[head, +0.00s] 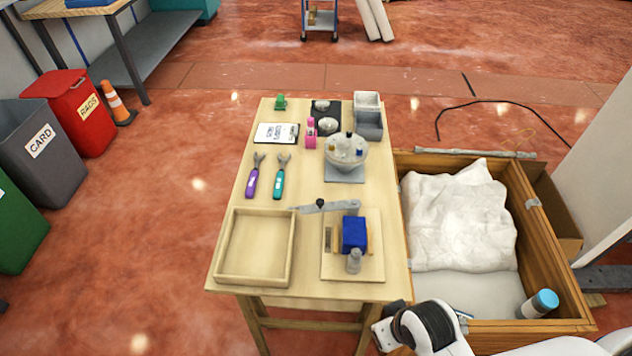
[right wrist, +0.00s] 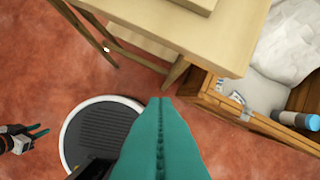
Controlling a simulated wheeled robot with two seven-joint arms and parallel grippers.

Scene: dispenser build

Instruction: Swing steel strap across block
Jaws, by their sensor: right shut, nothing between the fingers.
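The steel strap (head: 338,206) is a flat grey bar with a dark knob on it. It lies behind the blue block (head: 354,233), running left to right, with its left end past the board's edge; it does not cross the block's top. The block sits on a light wooden board (head: 340,273) between wooden pieces. A grey knobbed post (head: 354,262) stands in front of it. My right gripper (right wrist: 160,105) has its teal fingers shut and empty, beside the table and below its top. My left gripper (right wrist: 38,134) shows small at the wrist view's left edge; its jaw gap is unclear.
An empty wooden tray (head: 223,275) is left of the board. A wooden crate (head: 560,270) with white cloth (head: 460,220) and a blue-capped bottle (head: 540,303) borders the table's right side.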

